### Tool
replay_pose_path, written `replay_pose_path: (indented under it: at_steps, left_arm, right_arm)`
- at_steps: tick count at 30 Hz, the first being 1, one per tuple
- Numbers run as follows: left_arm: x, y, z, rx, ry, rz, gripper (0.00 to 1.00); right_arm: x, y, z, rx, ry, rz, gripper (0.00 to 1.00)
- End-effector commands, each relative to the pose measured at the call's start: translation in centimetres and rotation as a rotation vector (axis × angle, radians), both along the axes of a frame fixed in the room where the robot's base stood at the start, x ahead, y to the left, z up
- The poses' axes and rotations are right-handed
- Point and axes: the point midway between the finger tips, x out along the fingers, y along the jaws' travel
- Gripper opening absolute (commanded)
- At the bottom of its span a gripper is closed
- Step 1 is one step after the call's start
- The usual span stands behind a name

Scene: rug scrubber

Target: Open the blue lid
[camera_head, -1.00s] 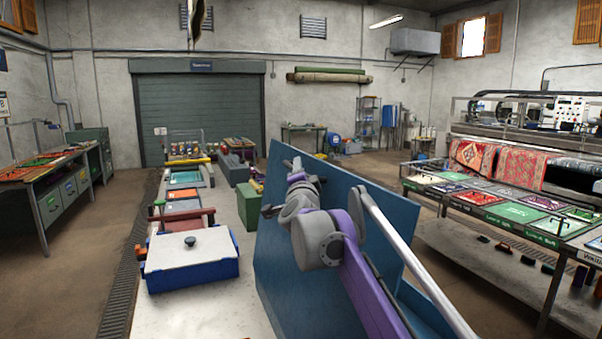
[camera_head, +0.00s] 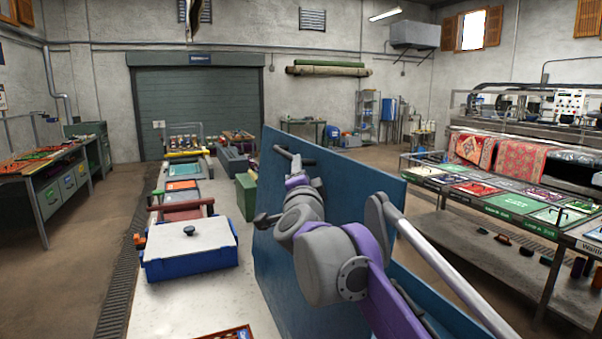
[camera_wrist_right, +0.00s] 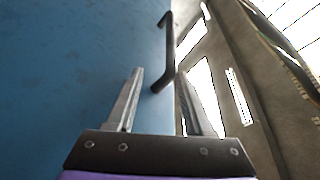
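The blue lid (camera_head: 300,270) is a large flat panel standing steeply tilted at the middle of the head view. It fills the left of the right wrist view (camera_wrist_right: 60,60). A dark bar handle (camera_wrist_right: 168,55) sits near its edge. My right gripper (camera_wrist_right: 160,73) is open, its two fingers apart, with the handle's near end appearing between the fingertips; I cannot tell whether they touch. In the head view my right arm reaches across the panel, and the gripper is small and partly hidden by its own links. My left gripper is not in view.
A blue box with a white top (camera_head: 190,240) stands on the pale bench left of the panel. An orange tray (camera_head: 222,336) shows at the bottom edge. A rack of coloured trays (camera_head: 500,200) stands at right.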

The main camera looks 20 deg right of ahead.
Motion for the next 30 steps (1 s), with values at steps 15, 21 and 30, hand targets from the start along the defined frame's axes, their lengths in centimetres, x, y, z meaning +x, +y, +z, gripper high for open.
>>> replay_pose_path:
  at_steps: [15, 21, 30]
  left_arm:
    - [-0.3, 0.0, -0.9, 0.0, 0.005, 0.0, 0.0]
    - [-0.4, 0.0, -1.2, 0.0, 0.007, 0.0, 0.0]
    - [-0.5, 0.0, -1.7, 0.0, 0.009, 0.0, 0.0]
  right_arm:
    - [-2.9, 1.1, -0.6, 0.0, 0.0, 0.001, 0.5]
    - [-4.2, 1.5, -0.8, 0.0, 0.0, 0.0, 0.5]
    - [-6.2, 2.1, -1.2, 0.0, 0.0, 0.001, 0.5]
